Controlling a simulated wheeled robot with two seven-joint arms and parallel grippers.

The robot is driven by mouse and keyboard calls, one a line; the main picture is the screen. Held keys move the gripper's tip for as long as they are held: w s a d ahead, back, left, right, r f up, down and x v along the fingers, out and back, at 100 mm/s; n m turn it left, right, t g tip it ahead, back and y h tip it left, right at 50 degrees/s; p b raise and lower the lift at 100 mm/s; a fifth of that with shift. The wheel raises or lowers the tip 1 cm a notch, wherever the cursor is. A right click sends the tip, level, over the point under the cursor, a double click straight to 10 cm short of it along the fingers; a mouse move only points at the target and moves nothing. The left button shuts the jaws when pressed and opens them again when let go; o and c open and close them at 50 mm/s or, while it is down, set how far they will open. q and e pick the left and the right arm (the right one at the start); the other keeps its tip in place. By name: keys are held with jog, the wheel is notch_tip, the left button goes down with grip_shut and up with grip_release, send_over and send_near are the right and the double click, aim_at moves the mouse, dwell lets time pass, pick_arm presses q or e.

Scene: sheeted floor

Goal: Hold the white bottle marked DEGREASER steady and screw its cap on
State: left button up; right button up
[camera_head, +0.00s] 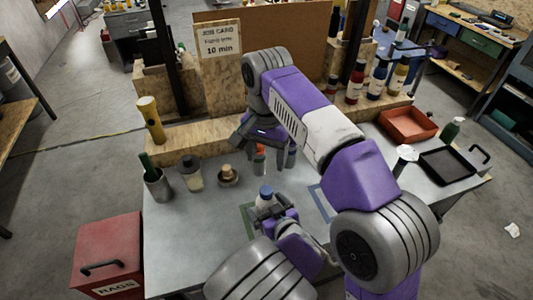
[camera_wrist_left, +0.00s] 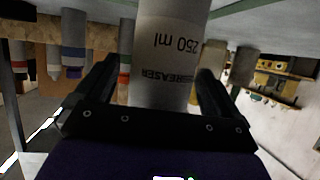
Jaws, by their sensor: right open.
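The white bottle marked DEGREASER (camera_wrist_left: 165,50) stands between the two fingers of my left gripper in the left wrist view. My left gripper (camera_head: 277,208) is around the bottle. In the left wrist view a narrow gap shows between the left finger and the bottle, and the right finger is close to its side. The bottle's base is hidden.
The grey bench (camera_head: 200,235) also holds a cup with a green bottle (camera_head: 157,183), a jar (camera_head: 191,174), a small brass-coloured item (camera_head: 228,176), a red bin (camera_head: 408,124) and a black tray (camera_head: 447,165). Several bottles stand on the wooden shelf behind. A red RAGS box (camera_head: 108,255) stands left.

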pick_arm(q)
jog(key=p+v, duration=0.2)
jog(key=v, duration=0.5)
jog(key=shift+s+r, duration=0.15)
jog(key=shift+s, duration=0.1)
jog(key=shift+d, duration=0.15)
